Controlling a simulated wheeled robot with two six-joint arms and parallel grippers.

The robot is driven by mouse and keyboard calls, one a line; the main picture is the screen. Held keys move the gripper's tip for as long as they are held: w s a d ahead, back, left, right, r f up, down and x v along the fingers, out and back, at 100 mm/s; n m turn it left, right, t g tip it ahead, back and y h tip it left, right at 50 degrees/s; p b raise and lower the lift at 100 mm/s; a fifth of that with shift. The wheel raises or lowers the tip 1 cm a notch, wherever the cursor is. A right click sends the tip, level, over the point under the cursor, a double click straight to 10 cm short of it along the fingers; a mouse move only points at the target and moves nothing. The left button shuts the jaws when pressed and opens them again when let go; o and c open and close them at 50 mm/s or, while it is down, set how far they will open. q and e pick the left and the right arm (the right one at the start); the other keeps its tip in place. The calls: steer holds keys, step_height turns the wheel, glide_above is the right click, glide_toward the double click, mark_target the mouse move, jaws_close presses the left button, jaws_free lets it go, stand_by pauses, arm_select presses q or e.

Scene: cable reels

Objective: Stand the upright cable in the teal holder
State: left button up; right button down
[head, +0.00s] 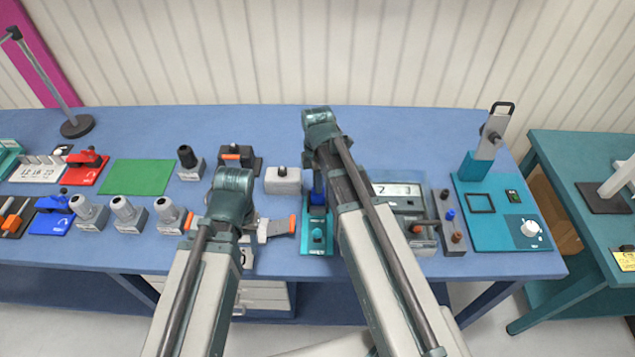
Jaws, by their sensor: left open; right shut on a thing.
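The teal holder (317,240) stands near the front of the blue bench, left of my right forearm. My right gripper (318,178) is over its back end, largely hidden by my wrist. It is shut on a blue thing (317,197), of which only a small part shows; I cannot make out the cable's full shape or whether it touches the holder. My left gripper (243,228) is open, low over the bench's front, left of the teal holder and mostly hidden behind its own wrist.
Several grey sockets (123,213) stand at left, near a green mat (138,177). A grey block (283,181) sits between my wrists. A meter (398,190) and a teal press (500,215) stand at right. The bench's back strip is mostly clear.

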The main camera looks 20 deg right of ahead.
arm_select(q)
steer(key=shift+f, duration=0.2)
arm_select(e)
steer(key=shift+f, duration=0.15)
arm_select(q)
steer(key=shift+f+b, duration=1)
steer(key=shift+b, duration=0.2)
arm_select(e)
steer(key=shift+f, duration=1)
steer(key=c, duration=0.8)
jaws_free()
arm_select(q)
steer(key=shift+r, duration=0.1)
arm_select(e)
steer(key=shift+r, duration=0.1)
step_height(320, 180, up, 14)
steer(key=p, duration=1.4)
arm_select(q)
step_height(320, 180, up, 14)
steer(key=shift+f, duration=0.2)
arm_select(e)
steer(key=shift+f, duration=0.2)
